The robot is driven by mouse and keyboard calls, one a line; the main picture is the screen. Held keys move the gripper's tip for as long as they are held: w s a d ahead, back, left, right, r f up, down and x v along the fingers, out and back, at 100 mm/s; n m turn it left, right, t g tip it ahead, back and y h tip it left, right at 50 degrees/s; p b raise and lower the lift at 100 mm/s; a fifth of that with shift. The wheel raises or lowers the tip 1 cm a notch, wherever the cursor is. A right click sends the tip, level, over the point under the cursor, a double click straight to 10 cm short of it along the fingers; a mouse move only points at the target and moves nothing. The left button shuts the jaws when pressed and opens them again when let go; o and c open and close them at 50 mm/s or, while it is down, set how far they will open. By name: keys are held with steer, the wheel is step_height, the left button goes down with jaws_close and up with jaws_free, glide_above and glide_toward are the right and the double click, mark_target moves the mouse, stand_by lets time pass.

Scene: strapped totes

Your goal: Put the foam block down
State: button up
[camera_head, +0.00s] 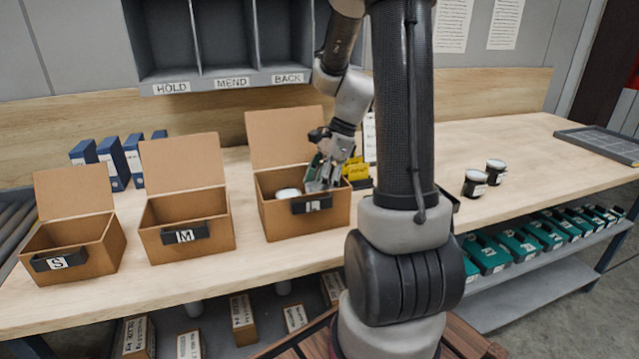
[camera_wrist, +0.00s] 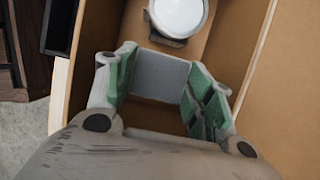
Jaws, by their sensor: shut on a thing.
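My gripper (camera_head: 318,180) reaches down into the open cardboard box marked L (camera_head: 323,222). In the wrist view my gripper (camera_wrist: 165,88) has its green-padded fingers on either side of a grey foam block (camera_wrist: 160,74) and is shut on it. The block is inside the box's outline; whether it touches the floor of the box I cannot tell. A round white-lidded jar (camera_wrist: 178,14) is in the same box, just beyond the block, and its lid shows in the head view (camera_head: 288,193). The block is mostly hidden by the fingers in the head view.
Boxes marked M (camera_head: 215,238) and S (camera_head: 100,252) stand open to the left. Two dark jars (camera_head: 475,183) stand on the bench at right. A yellow item (camera_head: 356,170) is close behind the L box. Blue binders (camera_head: 115,160) stand at the back left.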

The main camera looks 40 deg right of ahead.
steer(key=shift+f, duration=0.1)
steer(key=shift+f, duration=0.5)
steer(key=o, duration=0.7)
steer(key=shift+c, duration=0.2)
steer(key=shift+r, duration=0.1)
